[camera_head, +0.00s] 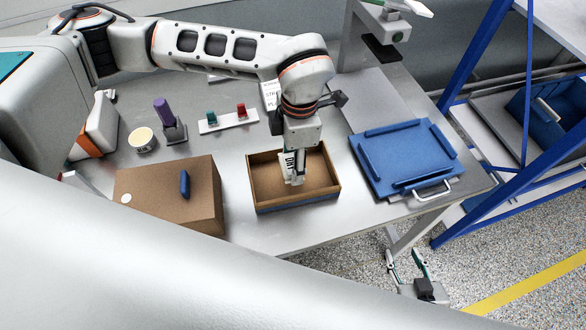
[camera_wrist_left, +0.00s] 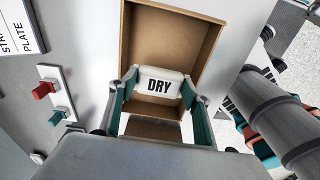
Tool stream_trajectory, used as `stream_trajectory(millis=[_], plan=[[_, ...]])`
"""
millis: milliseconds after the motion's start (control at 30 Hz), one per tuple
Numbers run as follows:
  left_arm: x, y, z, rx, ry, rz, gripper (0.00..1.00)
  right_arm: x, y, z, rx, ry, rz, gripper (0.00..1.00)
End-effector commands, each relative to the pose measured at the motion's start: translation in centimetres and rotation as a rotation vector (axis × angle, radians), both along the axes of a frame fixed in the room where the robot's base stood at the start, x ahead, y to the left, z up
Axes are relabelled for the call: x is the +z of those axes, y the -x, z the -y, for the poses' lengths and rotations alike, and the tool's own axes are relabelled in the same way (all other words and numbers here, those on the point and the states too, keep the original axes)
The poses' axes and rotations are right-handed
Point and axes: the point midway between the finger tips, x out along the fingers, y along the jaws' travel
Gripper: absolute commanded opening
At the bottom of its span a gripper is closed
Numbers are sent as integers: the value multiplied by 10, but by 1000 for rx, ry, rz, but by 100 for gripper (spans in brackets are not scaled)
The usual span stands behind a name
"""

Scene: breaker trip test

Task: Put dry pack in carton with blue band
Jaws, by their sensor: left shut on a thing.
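The dry pack (camera_head: 288,167) is a small white packet marked DRY. It also shows in the left wrist view (camera_wrist_left: 160,84), held between the fingers of my left gripper (camera_wrist_left: 161,92). In the head view my left gripper (camera_head: 295,175) points down into the open carton with the blue band (camera_head: 285,205). The band runs low along the front of this brown carton, which also fills the middle of the wrist view (camera_wrist_left: 170,35). I cannot tell whether the pack touches the carton floor. My right gripper (camera_head: 405,262) is open and empty, low at right beyond the table edge.
A brown box (camera_head: 150,185) with a blue piece (camera_head: 184,184) on top stands left of the carton. A blue tray (camera_head: 405,157) lies to the right. Behind are a white strip with green and red knobs (camera_head: 228,121), a purple-handled item (camera_head: 163,112) and a round tub (camera_head: 142,139).

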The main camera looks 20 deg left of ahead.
Motion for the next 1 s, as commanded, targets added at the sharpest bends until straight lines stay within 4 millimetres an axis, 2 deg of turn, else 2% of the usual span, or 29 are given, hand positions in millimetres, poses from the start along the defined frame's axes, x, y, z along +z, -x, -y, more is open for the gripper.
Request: stream_trajectory(millis=[133, 300, 400, 767, 800, 1000], plan=[[-10, 0, 0, -1, -1, -1, 27, 1, -1, 0, -1, 0, 2, 40], [-35, 1, 0, 0, -2, -3, 27, 3, -1, 0, -1, -1, 3, 40], [-43, 1, 0, -2, 0, 0, 27, 3, -1, -1, -2, -2, 3, 40], [-47, 0, 0, -2, 0, 1, 27, -2, 0, -1, -2, -2, -2, 40], [-47, 0, 0, -1, 0, 1, 53, -2, 0, -1, -2, -2, -2, 40], [-46, 0, 0, -1, 0, 1, 55, -2, 0, -1, -2, -1, -3, 40]])
